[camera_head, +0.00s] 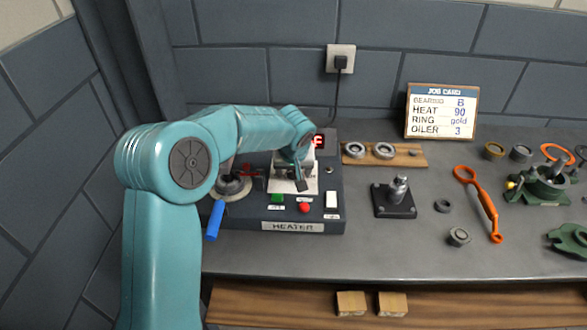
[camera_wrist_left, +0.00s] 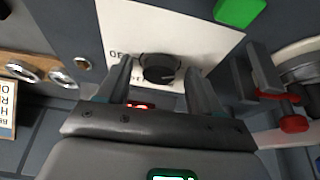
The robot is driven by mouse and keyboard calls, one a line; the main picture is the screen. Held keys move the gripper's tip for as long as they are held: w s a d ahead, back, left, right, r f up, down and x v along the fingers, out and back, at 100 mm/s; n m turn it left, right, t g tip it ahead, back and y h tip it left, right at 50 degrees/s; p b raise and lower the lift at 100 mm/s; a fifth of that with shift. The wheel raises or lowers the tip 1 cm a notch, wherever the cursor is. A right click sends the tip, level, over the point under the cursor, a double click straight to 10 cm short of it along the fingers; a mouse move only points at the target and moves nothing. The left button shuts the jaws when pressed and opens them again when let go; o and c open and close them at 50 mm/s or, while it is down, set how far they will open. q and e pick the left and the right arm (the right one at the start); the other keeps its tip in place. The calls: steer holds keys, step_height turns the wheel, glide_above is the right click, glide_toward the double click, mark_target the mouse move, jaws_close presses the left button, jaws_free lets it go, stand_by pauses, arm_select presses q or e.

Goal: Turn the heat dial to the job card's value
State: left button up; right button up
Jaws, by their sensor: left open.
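The job card (camera_head: 441,111) stands on the bench against the wall and reads HEAT 90. The heater (camera_head: 291,226) is a dark box with a white dial plate (camera_head: 314,184) on its top. The black heat dial (camera_wrist_left: 158,68) shows in the left wrist view, on the white plate (camera_wrist_left: 190,33). My left gripper (camera_head: 301,184) is over the plate and hides the dial in the head view. In the left wrist view the gripper (camera_wrist_left: 161,85) is open, one finger on each side of the dial, with visible gaps. The dial's setting is not readable. My right gripper is not in view.
A red display (camera_head: 319,141) is partly hidden behind my left arm. A green button (camera_head: 277,198), a red button (camera_head: 304,207) and a white switch (camera_head: 332,200) sit along the heater's front. A blue handle (camera_head: 214,220) is at its left. A board with rings (camera_head: 384,151) stands right.

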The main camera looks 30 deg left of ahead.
arm_select(q)
steer(key=c, duration=1.1)
steer(key=m, duration=0.1)
steer(key=m+h, duration=0.1)
steer(key=m, duration=0.1)
steer(key=shift+a+t+p, duration=0.2)
steer(key=shift+t+p, duration=0.1)
steer(key=shift+p, duration=0.1)
steer(key=m, duration=0.1)
steer(key=m+h+p, duration=0.1)
steer(key=m, duration=0.1)
steer(key=m+h+p, duration=0.1)
steer(key=shift+a+r+m, duration=0.1)
steer(key=shift+a+m, duration=0.15)
steer(key=shift+m, duration=0.05)
steer(key=shift+m+h, duration=0.4)
steer(key=shift+m, duration=0.5)
steer(key=m, duration=0.1)
steer(key=m+h, duration=0.1)
steer(key=m, duration=0.2)
steer(key=shift+w+a+b, duration=0.15)
steer(key=shift+a+b, duration=0.1)
steer(key=shift+b, duration=0.15)
steer(key=shift+w+a+m+g+h, duration=0.1)
steer(key=shift+m+g+h, duration=0.3)
steer(key=shift+m, duration=0.65)
steer(key=shift+m+g+h, duration=0.4)
steer(key=shift+m, duration=0.65)
